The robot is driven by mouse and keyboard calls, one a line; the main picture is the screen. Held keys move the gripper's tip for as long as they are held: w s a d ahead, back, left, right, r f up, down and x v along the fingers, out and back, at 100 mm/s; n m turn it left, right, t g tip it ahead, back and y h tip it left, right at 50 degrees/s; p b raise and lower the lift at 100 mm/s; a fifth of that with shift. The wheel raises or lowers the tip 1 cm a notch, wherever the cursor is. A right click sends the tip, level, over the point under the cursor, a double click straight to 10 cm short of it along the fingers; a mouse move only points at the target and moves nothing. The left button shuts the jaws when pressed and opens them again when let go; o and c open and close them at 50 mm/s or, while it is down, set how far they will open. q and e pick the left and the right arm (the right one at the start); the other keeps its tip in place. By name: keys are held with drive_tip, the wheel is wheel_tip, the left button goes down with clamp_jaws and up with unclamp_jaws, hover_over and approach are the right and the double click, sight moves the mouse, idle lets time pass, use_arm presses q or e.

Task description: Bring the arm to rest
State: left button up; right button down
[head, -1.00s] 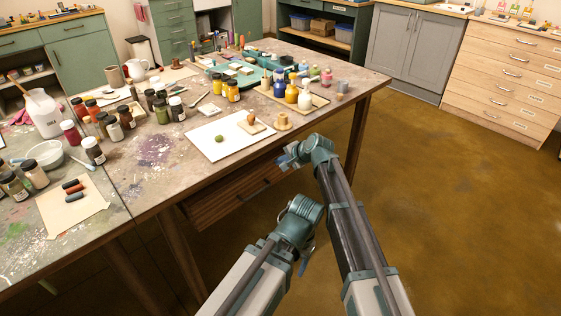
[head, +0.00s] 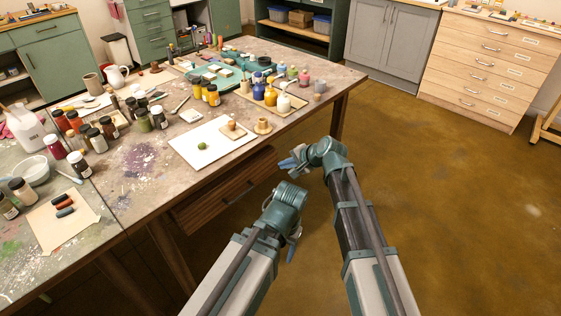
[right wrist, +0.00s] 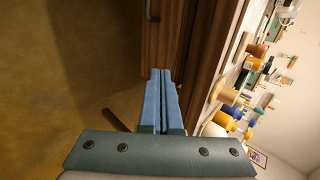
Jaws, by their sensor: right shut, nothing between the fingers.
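My right gripper (head: 287,163) is off the table's front edge, near the drawer front. The right wrist view shows its blue fingers (right wrist: 161,100) together, with nothing between them. My left gripper (head: 291,252) hangs lower, over the floor in front of the table. Only a bit of its blue finger shows behind the left wrist, so its opening cannot be told. Both arms reach forward from the bottom of the head view, bent at the wrists.
Grey cabinets (head: 390,45) and wooden drawers (head: 480,65) stand behind. The floor (head: 450,200) at right is clear.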

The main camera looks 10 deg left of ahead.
drive_tip(key=s+d+f+n+g+h, duration=0.2)
drive_tip(key=s+d+f+n+h, duration=0.15)
drive_tip(key=s+d, duration=0.8)
drive_tip(key=s+d+f+n+g+h, duration=0.3)
drive_tip(key=s+d+n+h, duration=0.1)
drive_tip(key=s+d, duration=0.8)
drive_tip(key=s+a+r+n+p, duration=0.1)
drive_tip(key=a+r+p, duration=0.2)
drive_tip(key=r+p, duration=0.4)
drive_tip(key=s+a+r+n+h+p, duration=0.1)
drive_tip(key=a+r+p, duration=0.2)
drive_tip(key=r+p, duration=0.3)
drive_tip(key=s+a+r+n+p, duration=0.1)
drive_tip(key=s+a+r+p, duration=0.1)
drive_tip(key=a+r+p, duration=0.2)
wheel_tip(320, 180, up, 4)
drive_tip(key=p, duration=0.4)
drive_tip(key=shift+f+g, duration=0.2)
drive_tip(key=shift+g, duration=0.2)
drive_tip(key=shift+n, duration=0.25)
